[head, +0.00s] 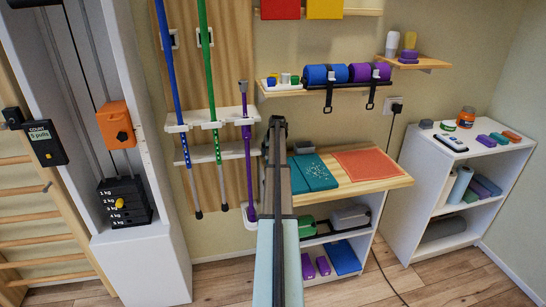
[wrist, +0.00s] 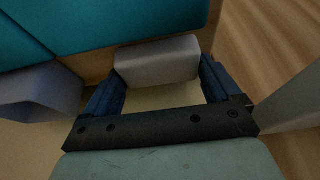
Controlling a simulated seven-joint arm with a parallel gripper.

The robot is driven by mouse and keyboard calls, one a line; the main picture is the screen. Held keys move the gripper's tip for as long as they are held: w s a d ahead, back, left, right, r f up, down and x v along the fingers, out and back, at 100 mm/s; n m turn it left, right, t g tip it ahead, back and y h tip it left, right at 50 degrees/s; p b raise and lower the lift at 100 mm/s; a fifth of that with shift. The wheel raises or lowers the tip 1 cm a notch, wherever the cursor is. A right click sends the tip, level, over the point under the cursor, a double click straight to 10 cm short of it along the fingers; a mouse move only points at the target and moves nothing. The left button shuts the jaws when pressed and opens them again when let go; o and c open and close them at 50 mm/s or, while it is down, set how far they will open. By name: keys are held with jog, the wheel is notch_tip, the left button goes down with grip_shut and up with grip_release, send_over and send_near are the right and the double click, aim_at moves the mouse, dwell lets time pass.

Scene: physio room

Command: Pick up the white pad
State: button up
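A pale grey-white block-shaped pad (wrist: 158,58) lies between the blue fingers of my gripper (wrist: 162,72) in the wrist view. The fingers are spread wide, one on each side of the pad and close to its ends. I cannot tell whether either finger touches it. In the head view my arm runs up the middle of the picture and hides my fingertips and the pad. The pad is beside teal surfaces (wrist: 105,18) in the wrist view.
In the head view, teal folded pieces (head: 313,172) and an orange mat (head: 360,164) lie on the wooden tabletop (head: 372,186). A shelf below holds grey boxes (head: 350,217). A second pale block (wrist: 40,95) is left in the wrist view. A white shelf unit (head: 405,222) stands right.

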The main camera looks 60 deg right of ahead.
jog(key=c, duration=0.4)
jog(key=shift+s+a+r, duration=0.15)
jog(key=shift+r, duration=0.45)
notch_tip(320, 180, up, 6)
jog(key=s+a, duration=1.3)
jog(key=a, duration=0.1)
jog(key=shift+s+f, duration=0.1)
jog(key=shift+s, duration=0.3)
jog(key=shift+d, duration=0.1)
